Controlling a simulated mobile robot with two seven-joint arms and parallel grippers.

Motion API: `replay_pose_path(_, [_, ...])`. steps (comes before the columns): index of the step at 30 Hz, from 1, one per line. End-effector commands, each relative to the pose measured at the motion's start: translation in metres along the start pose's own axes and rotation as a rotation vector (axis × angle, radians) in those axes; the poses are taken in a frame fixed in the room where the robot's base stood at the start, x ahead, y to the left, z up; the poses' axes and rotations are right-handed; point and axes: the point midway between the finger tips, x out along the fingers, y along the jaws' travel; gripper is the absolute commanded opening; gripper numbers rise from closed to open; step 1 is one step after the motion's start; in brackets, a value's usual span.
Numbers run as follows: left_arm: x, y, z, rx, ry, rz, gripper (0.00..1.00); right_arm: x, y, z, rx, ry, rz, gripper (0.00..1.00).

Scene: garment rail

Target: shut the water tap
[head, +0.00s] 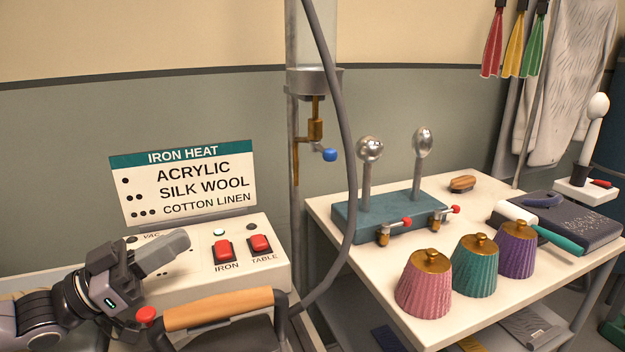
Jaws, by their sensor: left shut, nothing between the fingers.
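The water tap (315,128) is a brass fitting with a blue handle (330,154), hanging under the clear cylinder (316,35) in the upper middle. The blue handle sits off to the right of the brass body. My left gripper (180,242) is at the lower left, over the white control box (270,270). Its fingers are shut and empty, pointing right and slightly up. It is well left of the tap and lower in the picture, apart from it. My right gripper is not in view.
A grey hose (345,140) runs down just right of the tap. An iron with a wooden handle (220,309) stands in front. The white table (340,268) at right holds a teal block (390,217) with two red-handled small valves, and several ribbed pots.

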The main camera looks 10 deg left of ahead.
Motion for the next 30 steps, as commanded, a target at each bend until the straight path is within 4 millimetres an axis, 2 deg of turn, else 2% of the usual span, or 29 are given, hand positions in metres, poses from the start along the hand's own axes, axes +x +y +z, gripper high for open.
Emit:
replay_pose_path(10, [0.001, 0.0, 0.0, 0.001, 0.001, 0.001, 0.0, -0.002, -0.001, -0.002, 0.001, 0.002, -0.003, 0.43])
replay_pose_path(14, [0.007, 0.0, -0.001, 0.001, 0.003, 0.002, 0.0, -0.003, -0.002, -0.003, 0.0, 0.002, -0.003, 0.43])
replay_pose_path(17, [0.019, 0.001, -0.002, 0.0, 0.005, 0.003, 0.0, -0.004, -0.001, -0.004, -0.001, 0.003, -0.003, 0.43])
replay_pose_path(30, [0.094, 0.001, -0.003, 0.0, 0.004, 0.004, 0.0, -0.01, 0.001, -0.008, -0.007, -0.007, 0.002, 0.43])
